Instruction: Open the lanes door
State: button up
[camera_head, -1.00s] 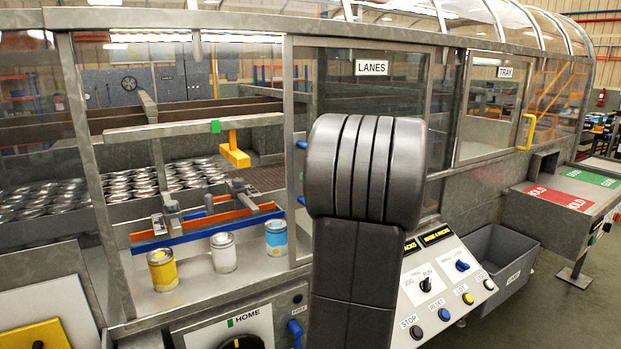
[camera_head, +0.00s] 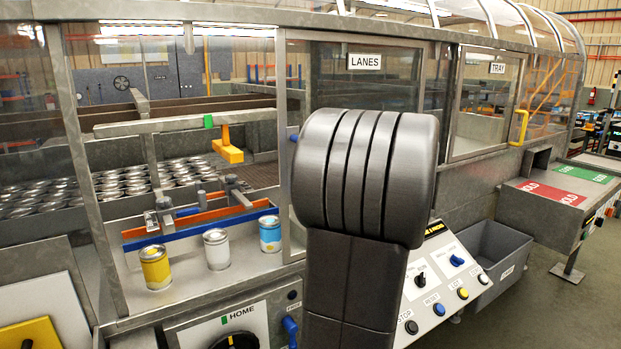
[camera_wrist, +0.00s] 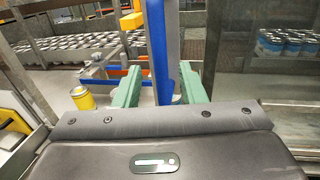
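The lanes door is a framed clear panel with a LANES sign (camera_head: 364,61) in the head view, right of the wide bay with the cans. Its left frame post stands upright. The blue door handle (camera_head: 294,137) is mostly hidden behind my arm there. In the wrist view the handle (camera_wrist: 157,50) is an upright blue bar beside a grey post. My gripper (camera_wrist: 158,88) has two green fingers standing apart, one on each side of the bar's lower part. I cannot tell whether they touch it. My dark wrist hides the gripper in the head view.
Yellow, white and blue cans (camera_head: 215,249) stand on the ledge left of the door. A control panel (camera_head: 440,285) with knobs and buttons is below right. The tray door (camera_head: 488,100) with a yellow handle is farther right. A grey bin (camera_head: 495,262) stands beneath.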

jog(key=b+v, duration=0.1)
jog(key=v, duration=0.6)
jog(key=shift+s+d, duration=0.2)
jog(key=shift+w, duration=0.1)
jog(key=p+x, duration=0.3)
jog(key=x, duration=1)
jog(key=shift+a, duration=0.2)
jog(key=shift+w+a, duration=0.2)
jog(key=shift+w, duration=0.05)
jog(key=shift+s+a, duration=0.1)
jog(key=shift+a, duration=0.05)
jog(key=shift+s, duration=0.1)
jog(key=shift+f, duration=0.1)
